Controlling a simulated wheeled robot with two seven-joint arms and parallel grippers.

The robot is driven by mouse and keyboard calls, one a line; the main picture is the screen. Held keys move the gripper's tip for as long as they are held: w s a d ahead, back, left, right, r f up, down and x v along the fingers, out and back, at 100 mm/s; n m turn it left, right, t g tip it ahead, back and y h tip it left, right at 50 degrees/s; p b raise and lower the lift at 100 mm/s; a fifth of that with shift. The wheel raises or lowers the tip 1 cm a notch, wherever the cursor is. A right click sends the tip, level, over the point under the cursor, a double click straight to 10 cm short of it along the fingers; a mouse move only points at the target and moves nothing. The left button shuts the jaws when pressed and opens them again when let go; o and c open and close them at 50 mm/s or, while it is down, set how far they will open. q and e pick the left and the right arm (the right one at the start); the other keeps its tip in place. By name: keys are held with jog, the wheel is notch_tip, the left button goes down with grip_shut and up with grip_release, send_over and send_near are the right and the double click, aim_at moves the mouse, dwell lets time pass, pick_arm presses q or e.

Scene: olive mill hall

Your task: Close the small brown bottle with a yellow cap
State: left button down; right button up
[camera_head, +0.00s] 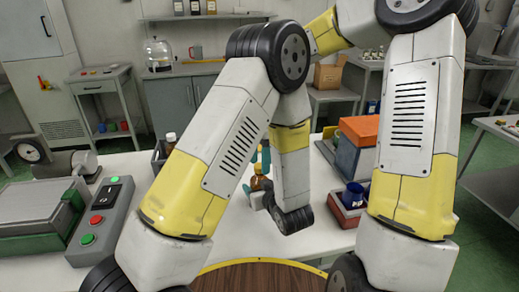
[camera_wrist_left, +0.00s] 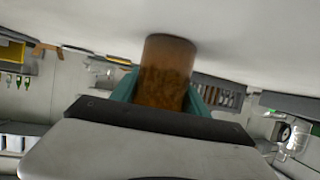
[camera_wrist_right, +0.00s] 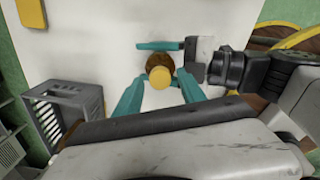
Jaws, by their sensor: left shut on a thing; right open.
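In the head view my right gripper is mostly hidden.
A dark crate (camera_wrist_right: 67,112) stands left of the bottle; another brown bottle (camera_head: 171,142) shows there in the head view. A blue cup (camera_head: 353,190) sits in a red tray (camera_head: 347,215) at right. A control box (camera_head: 100,228) is at left. White table lies clear around the bottle.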

jog(key=shift+f, duration=0.45)
grip_shut()
jog(key=m, duration=0.4)
jog(key=shift+m, duration=0.3)
jog(key=m, duration=0.9)
jog(key=shift+m, duration=0.3)
jog(key=m, duration=0.6)
jog(key=shift+o, duration=0.3)
grip_release()
